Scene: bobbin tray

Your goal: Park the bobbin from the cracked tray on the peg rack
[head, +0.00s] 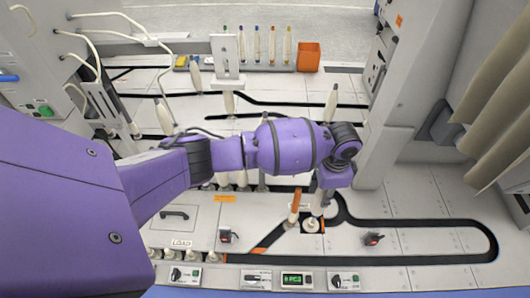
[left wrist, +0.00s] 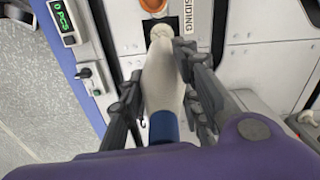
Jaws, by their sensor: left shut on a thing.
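My left gripper (head: 322,192) points down over the front track, and it also shows in the left wrist view (left wrist: 162,82). It is shut on a cream bobbin (left wrist: 161,85) with a blue band at the end nearer my wrist. The bobbin stands roughly upright over a small round whitish tray (head: 311,226), seen at the top of the left wrist view. I cannot tell whether bobbin and tray touch, and no crack can be made out. At the back, a rack (head: 265,68) holds several slim pieces with coloured tips. My right gripper is not in view.
An orange bin (head: 308,57) stands at the right end of the back rack. Cream bobbins stand about the track, one at the right (head: 331,103). A control strip with a green display (head: 297,279) runs along the front. A grey post (head: 385,120) rises right of my arm.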

